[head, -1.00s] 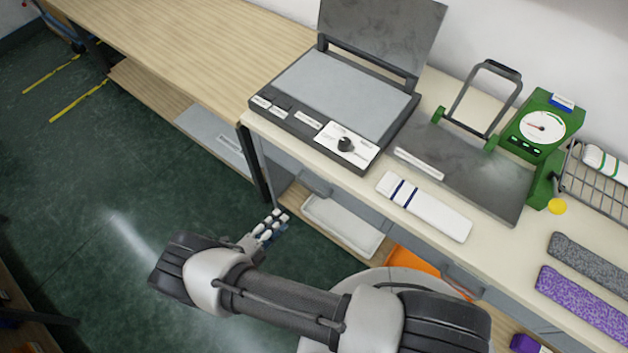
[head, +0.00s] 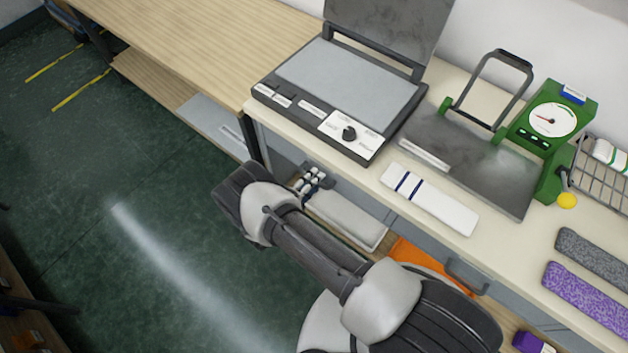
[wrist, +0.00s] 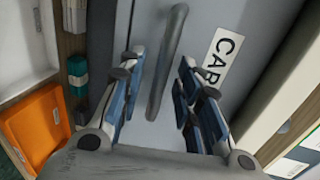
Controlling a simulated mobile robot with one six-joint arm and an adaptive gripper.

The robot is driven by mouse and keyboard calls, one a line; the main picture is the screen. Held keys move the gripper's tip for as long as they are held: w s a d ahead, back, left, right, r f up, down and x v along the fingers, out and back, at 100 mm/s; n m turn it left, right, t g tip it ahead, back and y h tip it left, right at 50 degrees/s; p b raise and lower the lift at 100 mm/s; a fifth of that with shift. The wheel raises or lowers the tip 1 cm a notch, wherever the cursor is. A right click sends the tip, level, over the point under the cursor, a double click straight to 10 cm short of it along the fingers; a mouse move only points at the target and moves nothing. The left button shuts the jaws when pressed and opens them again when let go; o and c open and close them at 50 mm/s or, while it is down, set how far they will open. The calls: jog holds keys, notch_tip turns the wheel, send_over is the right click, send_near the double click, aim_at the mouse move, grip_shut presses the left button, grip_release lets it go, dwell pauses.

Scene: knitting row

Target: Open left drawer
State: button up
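The left drawer's grey front (wrist: 215,20) fills the middle of the wrist view, with a white label (wrist: 222,58) reading "CAR" and partly cut off. Its grey bar handle (wrist: 170,55) runs lengthwise between the fingers of my gripper (wrist: 160,80). The gripper is open, one finger on each side of the handle, with visible gaps and no clear contact. In the head view, my gripper (head: 312,182) is at the drawer (head: 283,160) under the counter's left end; the handle there is hidden. The drawer looks flush with the cabinet.
The counter (head: 345,180) overhangs the drawer and carries a flat press (head: 348,90) and a white knitted strip (head: 428,199). Below are a white tray (head: 345,220) and an orange bin (head: 425,262). Another drawer handle (head: 467,276) is to the right. The green floor (head: 130,250) is clear.

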jog(key=shift+w+d, duration=0.2)
jog(key=shift+w, duration=0.05)
jog(key=shift+c, duration=0.3)
grip_shut()
dwell(0.4)
